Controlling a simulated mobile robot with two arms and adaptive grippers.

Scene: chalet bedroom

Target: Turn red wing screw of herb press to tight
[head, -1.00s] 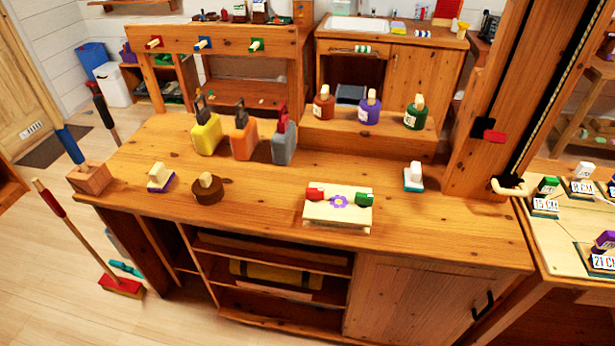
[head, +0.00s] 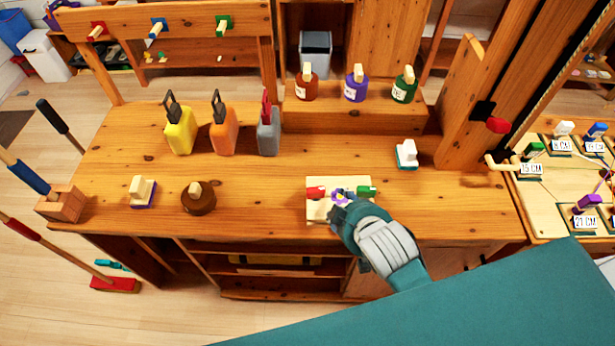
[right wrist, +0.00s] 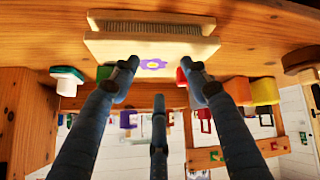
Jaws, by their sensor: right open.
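The herb press (head: 318,212) is a pale wooden block near the front edge of the workbench. It carries a purple flower mark, a red wing screw (head: 316,192) on its left and a green wing screw (head: 366,191) on its right. My right gripper (head: 343,207) is over the press's front, partly hiding it. In the right wrist view, my right gripper (right wrist: 160,66) has its fingers spread and empty. The press (right wrist: 150,48) lies past the fingertips, with the red screw (right wrist: 181,77) partly behind one finger. Contact cannot be told. My left gripper is not in view.
On the workbench (head: 280,185), yellow (head: 180,135), orange (head: 223,135) and grey (head: 268,137) bottles stand behind the press. A round brown piece (head: 198,203) is left of it and a white-topped block (head: 407,153) right. Several small bottles stand on the raised shelf. A wooden post rises at right.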

